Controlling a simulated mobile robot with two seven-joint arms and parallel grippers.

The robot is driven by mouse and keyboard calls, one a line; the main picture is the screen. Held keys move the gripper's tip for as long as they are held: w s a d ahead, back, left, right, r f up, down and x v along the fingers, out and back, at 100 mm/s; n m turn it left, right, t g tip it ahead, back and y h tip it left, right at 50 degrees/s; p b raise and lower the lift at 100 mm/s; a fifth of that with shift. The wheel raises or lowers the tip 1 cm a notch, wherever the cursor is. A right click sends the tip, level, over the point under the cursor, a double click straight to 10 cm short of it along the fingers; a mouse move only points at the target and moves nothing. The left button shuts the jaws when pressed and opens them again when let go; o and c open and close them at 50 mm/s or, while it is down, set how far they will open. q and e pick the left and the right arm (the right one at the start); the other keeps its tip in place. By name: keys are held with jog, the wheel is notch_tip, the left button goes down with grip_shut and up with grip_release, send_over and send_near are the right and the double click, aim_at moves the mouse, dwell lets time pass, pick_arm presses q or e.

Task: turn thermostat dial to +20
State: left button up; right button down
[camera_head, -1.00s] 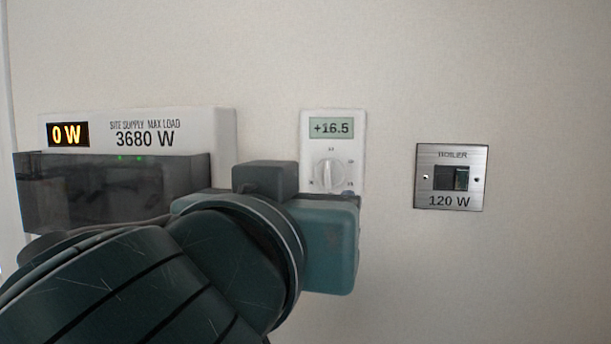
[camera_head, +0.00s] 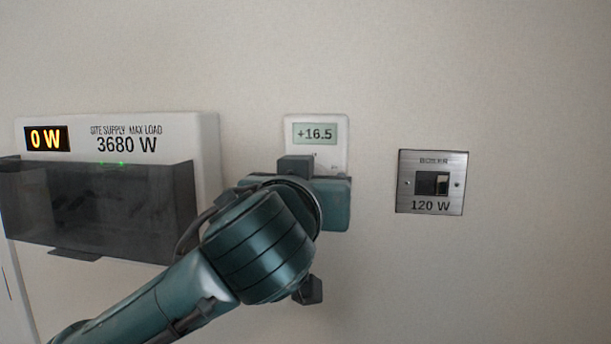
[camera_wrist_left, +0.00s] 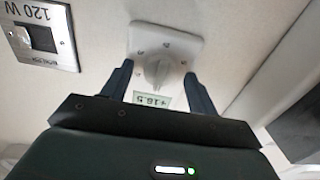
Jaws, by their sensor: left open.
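The white thermostat (camera_head: 337,157) is on the wall, and its display (camera_head: 315,133) reads +16.5. In the head view my left gripper and wrist cover its dial. In the left wrist view the thermostat appears upside down, with the round white dial (camera_wrist_left: 160,74) and its raised grip bar in sight. My left gripper (camera_wrist_left: 157,69) is open, with one dark finger on each side of the dial. I cannot tell whether either finger touches it. My right gripper is not in view.
A boiler switch plate (camera_head: 432,181) marked 120 W is on the wall to the right. A supply box (camera_head: 190,140) reading 0 W and 3680 W, with a dark cover (camera_head: 100,210), is at the left, close to my arm.

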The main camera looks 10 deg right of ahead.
pick_arm(q)
jog(key=shift+w, duration=0.1)
jog(key=shift+c, duration=0.6)
jog(key=c, duration=0.9)
jog(key=shift+o, duration=0.2)
